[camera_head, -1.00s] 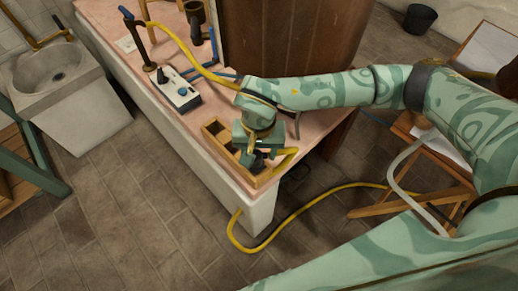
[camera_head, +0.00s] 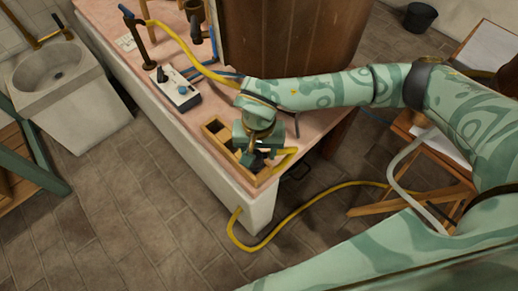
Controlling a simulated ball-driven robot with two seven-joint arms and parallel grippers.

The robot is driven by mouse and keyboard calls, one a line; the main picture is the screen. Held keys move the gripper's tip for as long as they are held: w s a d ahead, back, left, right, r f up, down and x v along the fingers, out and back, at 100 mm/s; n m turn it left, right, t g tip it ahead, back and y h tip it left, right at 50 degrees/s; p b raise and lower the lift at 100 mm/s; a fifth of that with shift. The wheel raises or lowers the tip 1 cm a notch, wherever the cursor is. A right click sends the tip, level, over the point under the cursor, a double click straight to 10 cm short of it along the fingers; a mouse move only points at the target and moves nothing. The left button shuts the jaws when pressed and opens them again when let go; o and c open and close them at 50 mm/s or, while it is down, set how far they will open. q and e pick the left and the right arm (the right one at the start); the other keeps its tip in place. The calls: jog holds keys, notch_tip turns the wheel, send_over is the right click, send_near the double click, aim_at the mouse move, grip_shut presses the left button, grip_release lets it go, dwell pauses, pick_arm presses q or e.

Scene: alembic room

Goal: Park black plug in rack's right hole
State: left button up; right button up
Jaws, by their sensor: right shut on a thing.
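The rack (camera_head: 209,131) is a wooden box with open compartments near the corner of the pink-topped counter. My right gripper (camera_head: 258,154) is over its right part, pointing down. It is shut on the black plug (camera_head: 256,160), a small dark shape that is mostly hidden under the jaws. A yellow cable (camera_head: 286,158) bends beside the plug on the right. I cannot tell whether the plug is inside the right hole or just above it. My left gripper is not in view.
A large wooden barrel (camera_head: 290,40) is behind my right arm. The yellow hose (camera_head: 300,213) loops over the floor.

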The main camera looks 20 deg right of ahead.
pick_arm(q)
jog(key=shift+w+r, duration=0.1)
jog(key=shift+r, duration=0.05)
pick_arm(e)
jog(key=shift+f, duration=0.1)
jog(key=shift+f, duration=0.2)
dwell(0.7)
jog(key=o, duration=1.3)
jog(key=shift+o, duration=0.2)
jog(key=shift+r, duration=0.15)
jog(key=shift+r+p, duration=2.9)
jog(key=shift+r, duration=0.5)
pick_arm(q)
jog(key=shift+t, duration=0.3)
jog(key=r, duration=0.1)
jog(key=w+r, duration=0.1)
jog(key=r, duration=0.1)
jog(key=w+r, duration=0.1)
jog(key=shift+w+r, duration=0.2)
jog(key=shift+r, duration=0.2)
